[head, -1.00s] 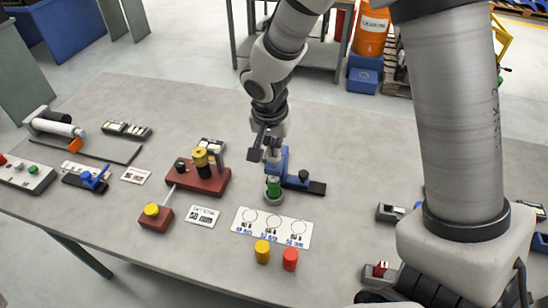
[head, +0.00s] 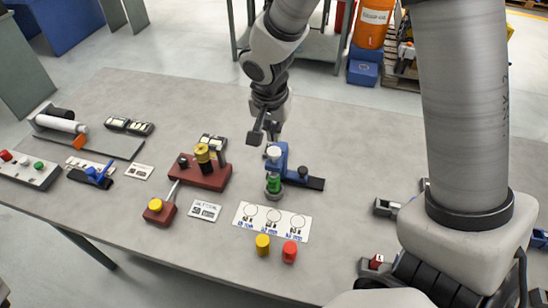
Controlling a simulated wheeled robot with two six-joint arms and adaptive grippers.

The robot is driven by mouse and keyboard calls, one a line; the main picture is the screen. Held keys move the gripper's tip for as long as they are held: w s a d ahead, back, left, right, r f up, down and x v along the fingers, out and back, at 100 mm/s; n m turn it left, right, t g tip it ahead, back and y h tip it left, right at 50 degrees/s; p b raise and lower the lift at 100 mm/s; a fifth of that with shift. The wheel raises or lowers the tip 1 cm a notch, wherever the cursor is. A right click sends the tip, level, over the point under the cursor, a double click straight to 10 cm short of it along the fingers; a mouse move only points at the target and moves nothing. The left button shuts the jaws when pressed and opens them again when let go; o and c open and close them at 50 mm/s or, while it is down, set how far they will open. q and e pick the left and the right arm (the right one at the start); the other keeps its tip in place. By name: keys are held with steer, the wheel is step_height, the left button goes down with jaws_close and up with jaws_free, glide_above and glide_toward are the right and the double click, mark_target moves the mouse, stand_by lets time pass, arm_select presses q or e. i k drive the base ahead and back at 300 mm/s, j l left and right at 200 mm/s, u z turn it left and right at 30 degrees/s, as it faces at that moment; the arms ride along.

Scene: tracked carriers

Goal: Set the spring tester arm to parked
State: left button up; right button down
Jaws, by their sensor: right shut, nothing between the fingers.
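A blue stand (head: 283,162) with a white cap (head: 273,153) and a dark foot stands mid-table, with a green cylinder (head: 273,185) under its front end. A dark red base (head: 205,177) to its left bears a yellow and black piece; a rod runs from it to a small red block (head: 160,212) with a yellow knob. No readable label tells me which device is the spring tester. My right gripper (head: 266,141) is shut and empty, just above and behind the white cap; whether it touches cannot be told. My left gripper is not in view.
A white sheet with three circles (head: 272,222) lies in front, with a yellow cylinder (head: 262,244) and a red cylinder (head: 290,251) beside it. A roller device (head: 62,123) and a button box (head: 28,170) are at left. The table's back middle is clear.

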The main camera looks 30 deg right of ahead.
mark_target(300, 176)
steer(key=k, duration=1)
